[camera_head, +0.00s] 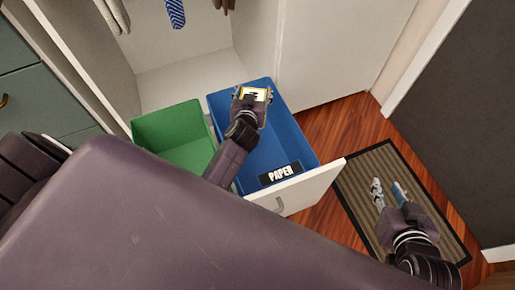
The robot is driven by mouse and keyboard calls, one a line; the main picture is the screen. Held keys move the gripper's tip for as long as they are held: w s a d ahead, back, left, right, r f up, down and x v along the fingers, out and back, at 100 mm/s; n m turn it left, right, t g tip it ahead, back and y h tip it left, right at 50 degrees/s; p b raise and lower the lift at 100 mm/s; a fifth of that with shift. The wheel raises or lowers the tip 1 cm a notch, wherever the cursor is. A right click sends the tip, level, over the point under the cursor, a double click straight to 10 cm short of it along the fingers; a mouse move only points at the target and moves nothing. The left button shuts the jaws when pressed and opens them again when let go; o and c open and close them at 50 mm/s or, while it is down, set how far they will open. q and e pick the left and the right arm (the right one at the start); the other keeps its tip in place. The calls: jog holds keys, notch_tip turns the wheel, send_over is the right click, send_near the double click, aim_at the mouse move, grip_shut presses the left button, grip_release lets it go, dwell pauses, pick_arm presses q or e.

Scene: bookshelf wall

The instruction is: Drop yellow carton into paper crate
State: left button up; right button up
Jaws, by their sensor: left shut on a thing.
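The blue paper crate (290,126), with a black "PAPER" label on its front, sits in a pulled-out white drawer. My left gripper (252,93) is shut on the yellow carton (255,94), over the back part of the blue crate. Only a small yellow and white face of the carton shows; the gripper hides the rest. I cannot tell its exact height above the crate floor. My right gripper (388,190) is open and empty, above the striped doormat to the right of the drawer.
A green crate (166,121) stands left of the blue one. The white drawer front (307,190) with a handle borders the near side. A striped mat (355,175) lies on the wooden floor. Clothes and a blue tie (176,13) hang at the top.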

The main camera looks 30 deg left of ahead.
dwell(0.3)
pick_arm(q)
jog(key=o, duration=1.2)
jog(key=shift+o, duration=0.2)
jog(key=v, duration=0.7)
jog(key=shift+f, duration=0.1)
jog(key=shift+s+d, duration=0.15)
jog(key=shift+s, duration=0.1)
